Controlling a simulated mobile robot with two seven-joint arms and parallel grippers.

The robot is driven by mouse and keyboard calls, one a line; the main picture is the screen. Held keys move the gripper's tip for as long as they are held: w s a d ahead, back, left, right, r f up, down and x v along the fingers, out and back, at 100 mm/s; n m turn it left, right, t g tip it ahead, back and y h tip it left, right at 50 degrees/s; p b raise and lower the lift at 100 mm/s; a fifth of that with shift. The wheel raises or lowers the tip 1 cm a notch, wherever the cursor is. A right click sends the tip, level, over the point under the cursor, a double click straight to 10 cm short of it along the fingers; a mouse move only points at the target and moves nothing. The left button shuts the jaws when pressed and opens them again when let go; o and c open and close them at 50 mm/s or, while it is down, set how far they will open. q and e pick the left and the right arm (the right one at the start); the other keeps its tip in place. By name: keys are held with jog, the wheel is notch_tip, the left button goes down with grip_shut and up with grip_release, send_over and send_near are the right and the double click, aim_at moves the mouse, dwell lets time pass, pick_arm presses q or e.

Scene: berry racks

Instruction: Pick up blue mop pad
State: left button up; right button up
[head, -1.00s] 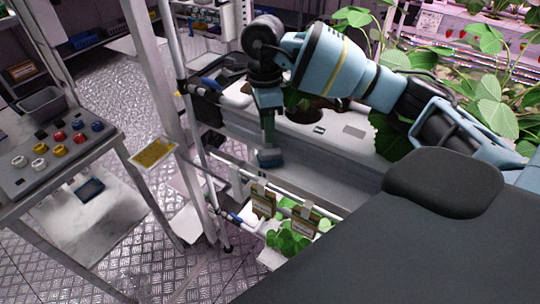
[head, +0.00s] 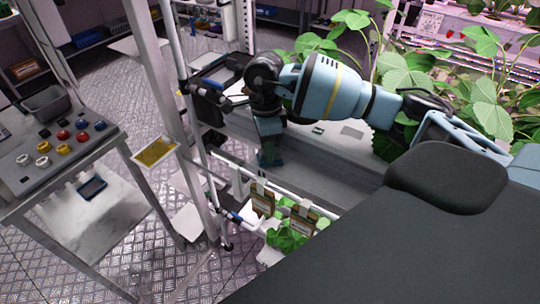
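I cannot pick out a blue mop pad with certainty. A dark item with blue edges (head: 217,77) lies at the left end of the rack, left of my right wrist. A small dark blue item (head: 92,188) lies on the lower shelf of the table at left. My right gripper (head: 270,158) points down over the pale rack channel, at the middle of the head view. Its fingers are seen edge-on and dark, so I cannot tell whether they are open or shut, or whether they touch the channel. My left gripper is not in view.
The rack's pale channel (head: 335,165) runs under my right arm, with leafy plants (head: 400,75) behind it. A white upright post (head: 165,110) stands left of the gripper. A control panel (head: 60,150) with coloured buttons and a grey bin (head: 47,103) are at left. Two tags hang below the rail.

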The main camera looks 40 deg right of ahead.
jog(key=c, duration=0.5)
jog(key=shift+r, duration=0.1)
jog(key=shift+a+r, duration=0.15)
jog(key=shift+r, duration=0.35)
jog(key=r, duration=0.4)
jog(key=a+r, duration=0.1)
jog(key=shift+s+r+b, duration=0.2)
jog(key=shift+r+b, duration=0.2)
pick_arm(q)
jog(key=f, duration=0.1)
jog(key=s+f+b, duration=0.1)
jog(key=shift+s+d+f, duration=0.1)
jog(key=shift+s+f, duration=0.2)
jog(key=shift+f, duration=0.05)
pick_arm(e)
jog(key=s+a, duration=0.2)
jog(key=a, duration=0.3)
jog(key=s+a, duration=0.2)
jog(key=a, duration=0.4)
jog(key=s+a, duration=0.3)
jog(key=a, duration=0.3)
jog(key=shift+s+a, duration=0.1)
jog(key=shift+a, duration=0.05)
